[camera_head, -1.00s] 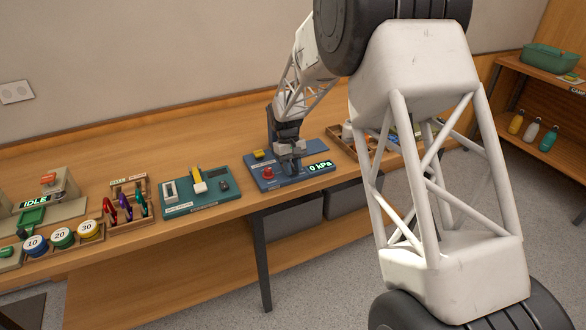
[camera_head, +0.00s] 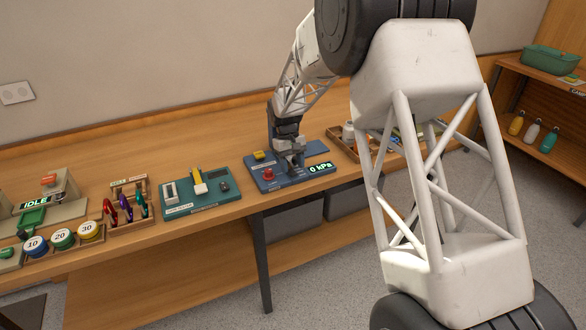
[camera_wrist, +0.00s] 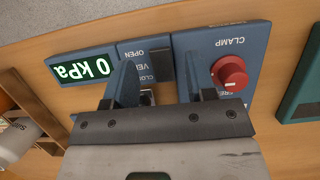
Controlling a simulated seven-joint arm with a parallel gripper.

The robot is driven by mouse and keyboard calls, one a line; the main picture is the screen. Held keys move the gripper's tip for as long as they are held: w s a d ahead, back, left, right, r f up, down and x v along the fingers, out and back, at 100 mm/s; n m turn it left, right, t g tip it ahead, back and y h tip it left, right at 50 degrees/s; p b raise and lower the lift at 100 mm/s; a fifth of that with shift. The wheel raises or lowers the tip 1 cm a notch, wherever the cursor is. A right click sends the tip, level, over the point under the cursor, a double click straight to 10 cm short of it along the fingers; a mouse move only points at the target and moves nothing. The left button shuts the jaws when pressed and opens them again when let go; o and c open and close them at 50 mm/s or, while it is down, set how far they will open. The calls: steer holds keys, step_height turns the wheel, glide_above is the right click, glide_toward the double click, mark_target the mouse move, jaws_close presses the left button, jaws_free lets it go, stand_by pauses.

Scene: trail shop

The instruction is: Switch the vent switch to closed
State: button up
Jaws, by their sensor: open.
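The blue panel (camera_head: 277,187) lies on the wooden bench with a green "0 kPa" display (camera_head: 319,168). My gripper (camera_head: 291,166) is low over the middle of this panel, between the display and a red knob (camera_head: 268,174). In the wrist view my gripper (camera_wrist: 158,72) is open, its two fingers standing apart on either side of the vent area. The vent switch's dark slot (camera_wrist: 160,66) shows between them, next to the "OPEN" and partly hidden "CLOSED" lettering. My gripper covers part of the switch, so its position and any contact cannot be told.
In the wrist view the red knob (camera_wrist: 230,73) sits close beside one finger, under the word "CLAMP". A teal panel (camera_head: 203,205) lies left of the blue one. A wooden tray (camera_head: 343,147) with items is to the right. Bench behind is clear.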

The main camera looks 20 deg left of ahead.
mark_target(292, 170)
steer(key=shift+v, duration=3.05)
steer(key=shift+d, duration=0.1)
steer(key=s+d+r+m+t+y, duration=0.1)
steer(key=s+d+r, duration=0.45)
steer(key=d, duration=0.45)
steer(key=s+d+r+m, duration=0.2)
steer(key=s+d+r, duration=0.35)
steer(key=d, duration=0.45)
steer(key=s+d+r+m+t+y, duration=0.1)
steer(key=s+d+r, duration=0.3)
steer(key=d+r, duration=0.45)
steer(key=s+d+f+m+t, duration=0.1)
steer(key=s+d, duration=0.5)
steer(key=s, duration=0.3)
steer(key=s+d+f+m+t, duration=0.1)
steer(key=s+d+m, duration=0.1)
steer(key=s+d, duration=0.5)
steer(key=s+d+f+m+t, duration=0.1)
steer(key=s+d+m, duration=0.1)
steer(key=s+d, duration=0.5)
steer(key=s, duration=0.6)
steer(key=shift+f, duration=0.3)
